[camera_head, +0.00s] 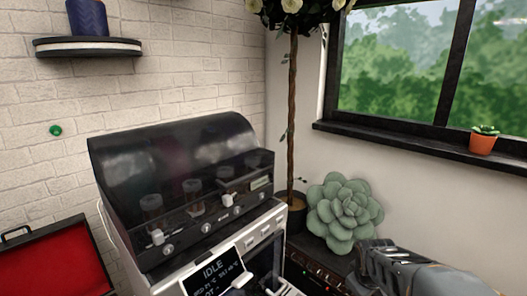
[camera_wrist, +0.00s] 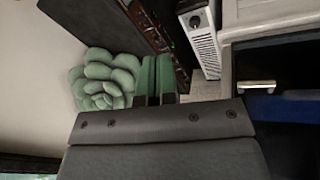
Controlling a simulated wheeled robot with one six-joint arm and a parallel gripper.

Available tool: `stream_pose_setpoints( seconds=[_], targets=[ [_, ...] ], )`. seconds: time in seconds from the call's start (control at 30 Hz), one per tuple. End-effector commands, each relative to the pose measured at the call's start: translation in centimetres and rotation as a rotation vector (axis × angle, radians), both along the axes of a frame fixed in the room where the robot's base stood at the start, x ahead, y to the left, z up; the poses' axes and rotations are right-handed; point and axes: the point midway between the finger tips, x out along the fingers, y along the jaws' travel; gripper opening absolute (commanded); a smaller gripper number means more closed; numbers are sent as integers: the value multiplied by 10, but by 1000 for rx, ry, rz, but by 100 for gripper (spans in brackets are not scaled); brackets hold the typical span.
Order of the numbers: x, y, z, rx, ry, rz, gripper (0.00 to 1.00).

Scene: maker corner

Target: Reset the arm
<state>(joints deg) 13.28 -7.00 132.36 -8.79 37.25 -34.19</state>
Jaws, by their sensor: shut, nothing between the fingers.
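My gripper (camera_wrist: 155,82) shows in the wrist view as two green-faced fingers above the dark wrist housing. The fingers are close together, with nothing visible held between them. In the head view, a grey part of my arm enters from the lower right corner, in front of the dark unit below the window. A green succulent-shaped cushion or plant (camera_head: 344,211) is just behind and left of it there. In the wrist view the same succulent (camera_wrist: 104,80) is left of the fingers, apart from them.
A machine with a dark clear hood (camera_head: 172,145) and a screen reading IDLE (camera_head: 213,273) stands at centre. An open red-lined case (camera_head: 52,266) is at the lower left. A potted tree (camera_head: 292,110) stands in the corner. A small orange pot (camera_head: 482,143) sits on the windowsill.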

Motion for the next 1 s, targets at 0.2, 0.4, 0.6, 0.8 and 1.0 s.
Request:
stream_pose_setpoints(
  seconds=[0.2,0.4,0.6,0.8,1.0],
  targets=[
    [-39,52,136,132,-56,-194,0],
    [-70,82,197,231,-72,-326,0],
    [-88,95,224,286,-72,-397,0],
    [-92,99,228,301,-71,-418,0],
    [-92,99,227,301,-71,-418,0]
  ],
)
